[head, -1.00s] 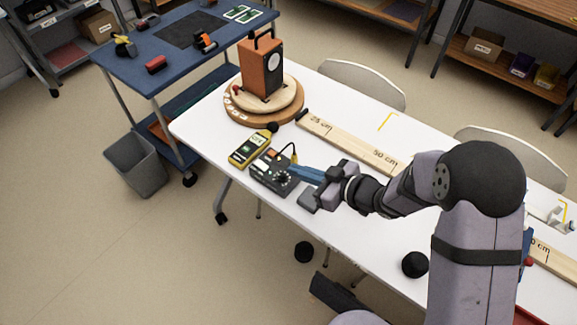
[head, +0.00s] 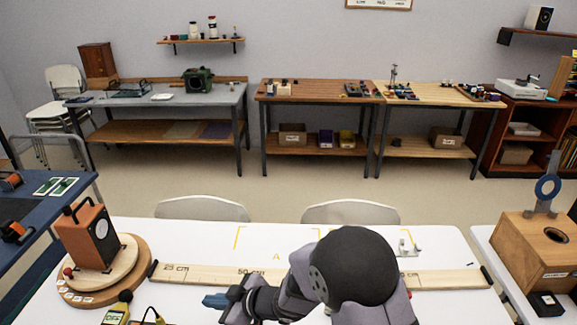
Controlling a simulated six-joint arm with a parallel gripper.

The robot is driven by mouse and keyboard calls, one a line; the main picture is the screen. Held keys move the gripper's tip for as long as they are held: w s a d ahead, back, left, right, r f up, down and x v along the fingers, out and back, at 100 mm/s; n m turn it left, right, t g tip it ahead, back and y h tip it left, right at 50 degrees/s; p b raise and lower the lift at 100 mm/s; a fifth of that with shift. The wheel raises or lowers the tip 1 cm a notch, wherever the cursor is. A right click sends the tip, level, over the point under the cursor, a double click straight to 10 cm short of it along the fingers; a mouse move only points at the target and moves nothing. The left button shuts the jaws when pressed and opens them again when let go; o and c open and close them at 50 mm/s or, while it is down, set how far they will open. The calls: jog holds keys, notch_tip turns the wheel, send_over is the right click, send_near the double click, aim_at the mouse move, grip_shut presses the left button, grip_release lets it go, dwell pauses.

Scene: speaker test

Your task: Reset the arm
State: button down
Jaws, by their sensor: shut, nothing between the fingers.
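My gripper (head: 212,301) shows near the bottom of the head view, left of centre, pointing left over the white table (head: 190,235). Its blue fingers are shut with nothing between them. The arm behind it hides part of the wooden ruler board (head: 190,274). An orange speaker box (head: 92,238) with a black handle stands on a round wooden turntable (head: 135,262) to the left of my gripper, apart from it. A yellow meter (head: 116,313) is cut off by the bottom edge. The black control box is mostly out of view.
Two white chairs (head: 202,208) stand behind the table. A blue cart (head: 35,200) is at the left. A wooden box (head: 530,250) with a round hole sits on another table at the right. Benches (head: 320,92) line the back wall, with clear floor in front.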

jog(key=w+d+r+m+t+h+p, duration=0.15)
jog(key=d+m+h, duration=0.25)
jog(key=d, duration=0.7)
jog(key=w+d+r+m+t+h+b, duration=0.1)
jog(key=w+d+m+h, duration=0.2)
jog(key=d, duration=0.9)
jog(key=s+d+m+g+h+p, duration=0.15)
jog(key=s+d+m+h, duration=0.25)
jog(key=s+d, duration=0.4)
jog(key=s+d+r+m+g, duration=0.1)
jog(key=s+d+m+g, duration=0.15)
jog(key=s, duration=0.45)
jog(key=s+d+r+m+g, duration=0.1)
jog(key=s+d+g, duration=0.15)
jog(key=s, duration=0.35)
notch_tip(320, 180, down, 12)
jog(key=b, duration=1.1)
jog(key=shift+a+y+b, duration=0.3)
jog(key=shift+a+b, duration=0.05)
jog(key=shift+s+r, duration=0.1)
jog(key=shift+r, duration=0.1)
